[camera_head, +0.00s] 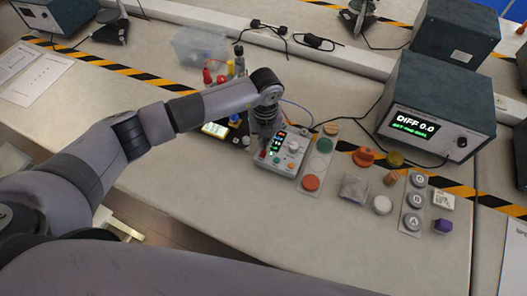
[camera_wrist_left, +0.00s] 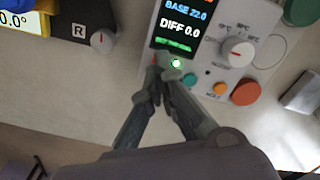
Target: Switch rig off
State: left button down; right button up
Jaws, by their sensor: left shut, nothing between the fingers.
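The rig's control box (camera_head: 277,168) is pale grey and sits on the bench near the middle of the head view. In the left wrist view its screen (camera_wrist_left: 180,22) reads BASE 22.0 and DIFF 0.0, with a green line below. A small green lamp (camera_wrist_left: 176,63) is lit under the screen. The box has a white knob (camera_wrist_left: 238,53) and orange (camera_wrist_left: 245,92), teal (camera_wrist_left: 220,88) and small orange buttons. My left gripper (camera_wrist_left: 154,76) is shut and empty, its tips at the box's lower left corner beside the lamp; I cannot tell if they touch. A red part shows just beyond the tips.
A dark instrument (camera_head: 437,110) behind right shows DIFF 0.0 on its display. Right of the box lie a strip with green and orange discs (camera_head: 312,182), loose pieces and a strip of grey buttons (camera_head: 414,203). A yellow-edged meter (camera_head: 215,129) stands left. The front bench is clear.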

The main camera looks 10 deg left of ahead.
pick_arm(q)
jog(key=shift+s+f+b, duration=0.1)
jog(key=shift+f+b, duration=0.95)
jog(key=shift+f, duration=0.15)
dwell(0.6)
jog(key=shift+r, duration=0.15)
jog(key=shift+r+p, duration=0.6)
jog(key=shift+p, duration=0.05)
jog(key=shift+r+p, duration=1.9)
jog(key=shift+r, duration=0.95)
jog(key=shift+f, duration=0.1)
